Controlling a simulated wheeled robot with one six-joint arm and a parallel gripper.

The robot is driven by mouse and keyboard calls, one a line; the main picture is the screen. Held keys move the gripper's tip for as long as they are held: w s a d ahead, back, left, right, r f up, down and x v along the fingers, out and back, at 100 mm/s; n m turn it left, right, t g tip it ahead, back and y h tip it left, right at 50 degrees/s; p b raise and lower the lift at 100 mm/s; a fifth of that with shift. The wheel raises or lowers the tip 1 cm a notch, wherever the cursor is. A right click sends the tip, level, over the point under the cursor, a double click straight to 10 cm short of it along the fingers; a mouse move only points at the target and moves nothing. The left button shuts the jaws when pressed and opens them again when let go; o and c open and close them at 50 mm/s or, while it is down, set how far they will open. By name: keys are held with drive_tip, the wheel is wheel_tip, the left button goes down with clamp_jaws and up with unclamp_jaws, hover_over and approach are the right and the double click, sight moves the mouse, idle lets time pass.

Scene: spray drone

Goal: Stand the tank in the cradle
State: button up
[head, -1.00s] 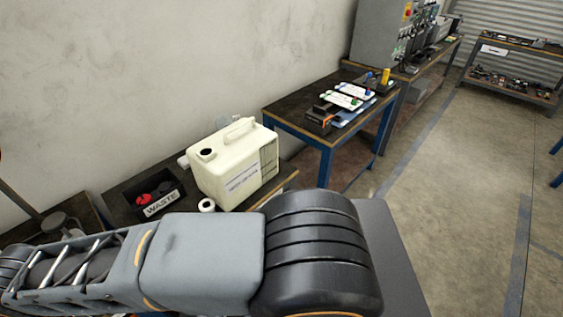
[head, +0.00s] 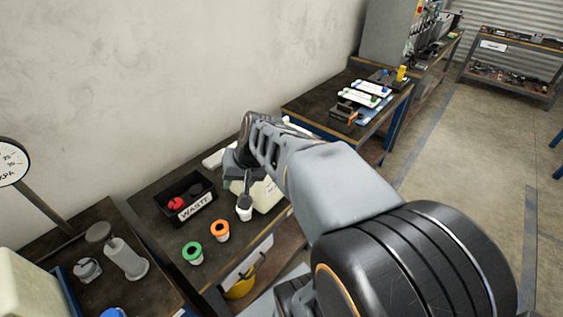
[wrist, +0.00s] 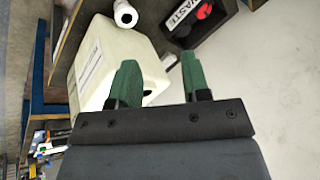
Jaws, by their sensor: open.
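A cream jug-like container with a printed label (head: 268,195) stands on the dark bench, mostly hidden behind my arm in the head view. In the wrist view the container (wrist: 105,60) lies beyond my gripper, with a dark round opening on it. My gripper (wrist: 157,82) is open, its two green fingers apart with nothing held between them. The left finger overlaps the container's edge in the picture; I cannot tell whether they touch. A second cream container (head: 22,285) is cut off at the lower left of the head view. I cannot make out the cradle for certain.
A black WASTE bin (head: 185,197) stands left of the container. A white round pot (head: 244,210), an orange-topped pot (head: 220,230) and a green-topped pot (head: 192,252) stand near the bench front. A second bench (head: 320,95) holds tools. The wall is close behind.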

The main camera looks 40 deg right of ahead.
drive_tip(key=w+d+r+m+t, duration=0.1)
drive_tip(key=w+d+m+t, duration=0.15)
drive_tip(key=d, duration=0.55)
drive_tip(key=w+d+m+t, duration=0.2)
drive_tip(key=d+m, duration=0.2)
drive_tip(key=d, duration=0.4)
drive_tip(key=w+d+r+m+t, duration=0.1)
drive_tip(key=w+d+m+t, duration=0.2)
drive_tip(key=d, duration=0.5)
drive_tip(key=shift+m+g, duration=0.35)
drive_tip(key=shift+m, duration=0.3)
drive_tip(key=x, duration=0.2)
drive_tip(key=d+x, duration=0.1)
drive_tip(key=x, duration=0.1)
drive_tip(key=p+x, duration=0.1)
drive_tip(key=x, duration=0.2)
drive_tip(key=shift+d+f, duration=0.1)
drive_tip(key=shift+f, duration=0.15)
drive_tip(key=shift+p+x, duration=1)
drive_tip(key=shift+x, duration=2.1)
drive_tip(key=shift+d, duration=0.15)
drive_tip(key=shift+r, duration=0.1)
clamp_jaws()
drive_tip(key=shift+w+r, duration=0.15)
